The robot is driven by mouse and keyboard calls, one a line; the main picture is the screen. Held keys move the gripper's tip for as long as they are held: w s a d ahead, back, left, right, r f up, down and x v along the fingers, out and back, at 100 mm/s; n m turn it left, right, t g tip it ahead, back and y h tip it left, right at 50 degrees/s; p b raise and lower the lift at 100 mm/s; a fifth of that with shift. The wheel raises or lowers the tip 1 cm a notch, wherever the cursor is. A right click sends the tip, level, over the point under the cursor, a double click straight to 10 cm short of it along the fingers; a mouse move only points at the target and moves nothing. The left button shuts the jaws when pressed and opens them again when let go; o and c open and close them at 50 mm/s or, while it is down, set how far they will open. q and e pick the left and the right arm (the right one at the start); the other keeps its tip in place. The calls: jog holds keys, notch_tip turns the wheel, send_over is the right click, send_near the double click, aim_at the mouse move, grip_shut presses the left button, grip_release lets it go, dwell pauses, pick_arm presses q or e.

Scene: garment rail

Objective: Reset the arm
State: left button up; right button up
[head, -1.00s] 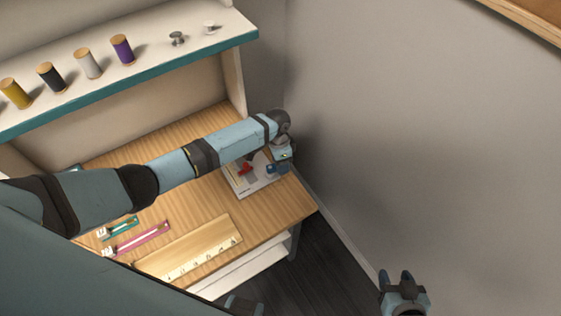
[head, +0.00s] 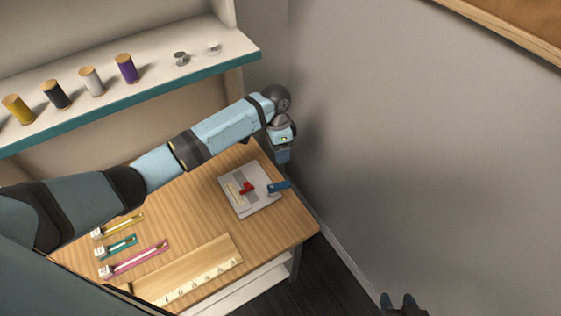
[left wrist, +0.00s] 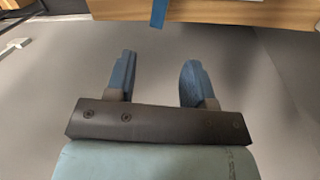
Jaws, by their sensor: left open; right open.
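My left arm reaches in from the left in the head view, over the wooden table (head: 200,215). My left gripper (head: 284,157) is above the table's right end, near the grey wall. In the left wrist view it (left wrist: 158,72) is open, with nothing between its blue fingers.
A pale board (head: 249,204) with a red piece (head: 247,188) and a blue piece (head: 279,187) lies near the table's right edge. Several zippers and a ruler (head: 195,283) lie left. A shelf (head: 150,85) with spools stands behind. The wall (head: 420,170) is close right.

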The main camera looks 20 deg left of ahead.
pick_arm(q)
jog(key=shift+r, duration=0.35)
pick_arm(e)
jog(key=shift+f, duration=0.1)
